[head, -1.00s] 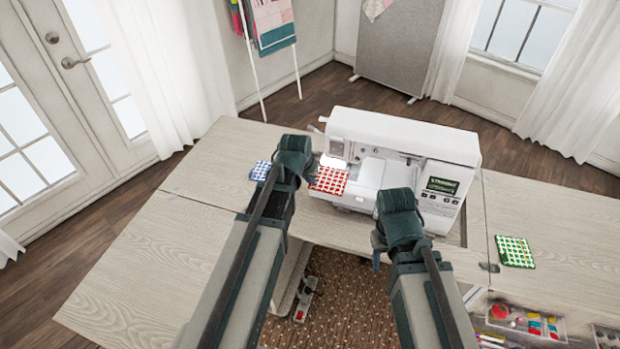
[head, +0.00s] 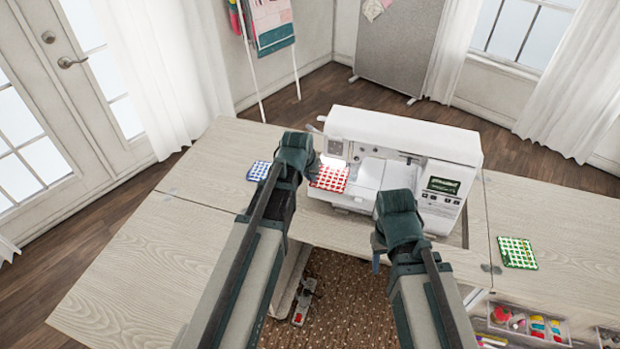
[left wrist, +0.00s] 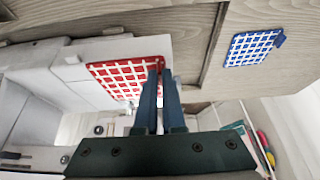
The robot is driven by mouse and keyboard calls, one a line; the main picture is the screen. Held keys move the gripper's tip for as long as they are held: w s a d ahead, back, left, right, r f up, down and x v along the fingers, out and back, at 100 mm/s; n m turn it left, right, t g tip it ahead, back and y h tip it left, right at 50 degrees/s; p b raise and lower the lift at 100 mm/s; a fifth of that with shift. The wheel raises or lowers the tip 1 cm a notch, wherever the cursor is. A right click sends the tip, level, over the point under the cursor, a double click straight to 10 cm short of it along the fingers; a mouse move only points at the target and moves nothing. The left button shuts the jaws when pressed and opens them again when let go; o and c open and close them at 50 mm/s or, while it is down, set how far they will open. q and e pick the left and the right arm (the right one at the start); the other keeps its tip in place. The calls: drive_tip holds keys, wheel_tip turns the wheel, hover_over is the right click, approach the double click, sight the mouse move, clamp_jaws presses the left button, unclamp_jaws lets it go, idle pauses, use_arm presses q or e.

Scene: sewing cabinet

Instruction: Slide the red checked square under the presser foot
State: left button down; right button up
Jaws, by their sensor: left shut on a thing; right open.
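The red checked square (head: 330,178) lies at the left end of the white sewing machine (head: 400,150), by the lit needle area. My left gripper (head: 312,172) is at its left edge; its fingertips are hidden behind the wrist in the head view. In the left wrist view, the left gripper (left wrist: 160,75) is shut on a corner of the red checked square (left wrist: 120,78). The presser foot is not clearly visible. My right gripper (head: 377,262) is open, low in front of the machine, with its fingers mostly hidden by the wrist.
A blue checked square (head: 259,171) lies on the table to the left, and a green checked square (head: 516,252) on the right. Open trays of notions (head: 530,322) sit below the right table. The left tabletop (head: 140,250) is largely clear.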

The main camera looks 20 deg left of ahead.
use_arm(q)
drive_tip(key=shift+w+f+b, duration=0.45)
drive_tip(key=shift+w+f, duration=0.1)
drive_tip(key=shift+f, duration=0.05)
drive_tip(key=shift+w+f, duration=0.25)
drive_tip(key=shift+w, duration=0.05)
drive_tip(key=shift+f+b, duration=0.35)
drive_tip(key=shift+b, duration=0.25)
drive_tip(key=shift+w, duration=0.4)
idle(0.4)
drive_tip(key=shift+w+d, duration=0.1)
drive_tip(key=shift+w, duration=0.65)
drive_tip(key=shift+w, duration=0.25)
drive_tip(key=shift+w, duration=0.55)
idle(0.4)
